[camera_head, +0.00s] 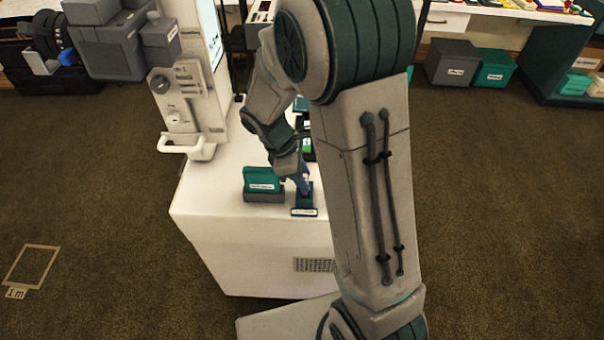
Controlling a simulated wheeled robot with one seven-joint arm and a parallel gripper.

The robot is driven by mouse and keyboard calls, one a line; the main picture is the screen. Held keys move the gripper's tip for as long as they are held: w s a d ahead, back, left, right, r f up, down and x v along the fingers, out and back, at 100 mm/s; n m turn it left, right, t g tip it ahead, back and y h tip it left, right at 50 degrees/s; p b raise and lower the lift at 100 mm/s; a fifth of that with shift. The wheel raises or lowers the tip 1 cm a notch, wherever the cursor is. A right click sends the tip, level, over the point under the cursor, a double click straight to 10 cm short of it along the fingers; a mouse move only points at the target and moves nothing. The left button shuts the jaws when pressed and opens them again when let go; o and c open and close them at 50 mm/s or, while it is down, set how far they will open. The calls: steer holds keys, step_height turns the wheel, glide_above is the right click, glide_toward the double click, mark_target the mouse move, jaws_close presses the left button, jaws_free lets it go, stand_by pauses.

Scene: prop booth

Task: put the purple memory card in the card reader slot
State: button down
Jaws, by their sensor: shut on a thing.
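My gripper (302,182) points down over the white cabinet top, partly hidden by my own arm. It is shut on the purple memory card (304,189), of which only a small purple bit shows at the fingertips. The card is at or just above the block's top. I cannot tell whether its lower edge is in the slot, as the slot is too small and covered.
A teal and grey labelled box (263,184) stands close to the left of the reader on the white cabinet (225,205). A dark device with a green screen (308,146) stands behind. A white panel with a handle (188,148) rises at the left.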

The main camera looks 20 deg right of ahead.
steer(key=shift+f, duration=0.3)
stand_by(0.4)
steer(key=shift+f+b, duration=0.45)
steer(key=shift+f, duration=0.05)
steer(key=c, duration=0.9)
jaws_free()
steer(key=shift+r+p, duration=3.1)
steer(key=shift+r, duration=0.45)
